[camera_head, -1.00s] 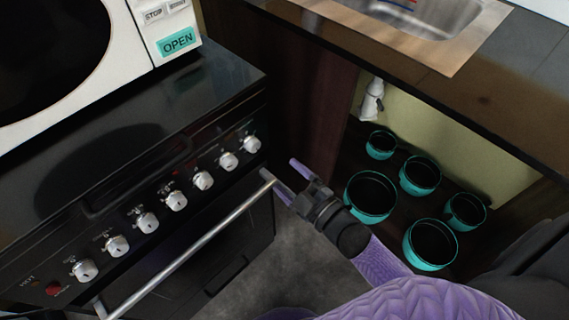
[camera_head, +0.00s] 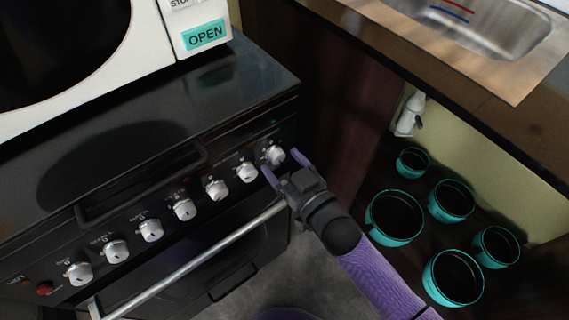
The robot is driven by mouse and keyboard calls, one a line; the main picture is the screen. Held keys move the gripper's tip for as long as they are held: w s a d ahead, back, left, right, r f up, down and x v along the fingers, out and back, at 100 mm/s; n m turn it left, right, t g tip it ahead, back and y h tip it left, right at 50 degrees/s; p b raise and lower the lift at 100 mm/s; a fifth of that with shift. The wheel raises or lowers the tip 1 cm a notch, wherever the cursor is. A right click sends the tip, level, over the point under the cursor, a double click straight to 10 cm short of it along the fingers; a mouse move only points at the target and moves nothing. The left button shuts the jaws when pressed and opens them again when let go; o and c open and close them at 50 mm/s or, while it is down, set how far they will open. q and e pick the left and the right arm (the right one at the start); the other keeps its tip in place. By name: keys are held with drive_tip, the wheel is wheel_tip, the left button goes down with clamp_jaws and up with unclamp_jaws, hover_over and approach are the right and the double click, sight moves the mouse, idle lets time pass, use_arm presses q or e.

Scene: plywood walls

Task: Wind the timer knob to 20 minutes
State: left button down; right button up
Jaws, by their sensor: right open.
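A row of several silver knobs runs along the black oven's front panel. I cannot read which one is marked as the timer. The rightmost knob (camera_head: 274,155) is nearest my right gripper (camera_head: 282,163). The right gripper is open, with its two purple fingertips on either side of this knob in the picture. I cannot tell whether they touch it. The neighbouring knob (camera_head: 246,172) is just to the left of the fingers. My left gripper is not in view.
The oven handle (camera_head: 190,262) runs below the knobs, close under the right gripper. A white microwave (camera_head: 165,30) stands on the black stove top (camera_head: 120,150). Teal pots (camera_head: 395,218) sit on a low shelf at right, under the sink counter (camera_head: 440,70).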

drive_tip(key=shift+w+a, duration=0.15)
drive_tip(key=shift+w, duration=0.1)
drive_tip(key=shift+c, duration=0.4)
drive_tip(key=c, duration=0.5)
clamp_jaws()
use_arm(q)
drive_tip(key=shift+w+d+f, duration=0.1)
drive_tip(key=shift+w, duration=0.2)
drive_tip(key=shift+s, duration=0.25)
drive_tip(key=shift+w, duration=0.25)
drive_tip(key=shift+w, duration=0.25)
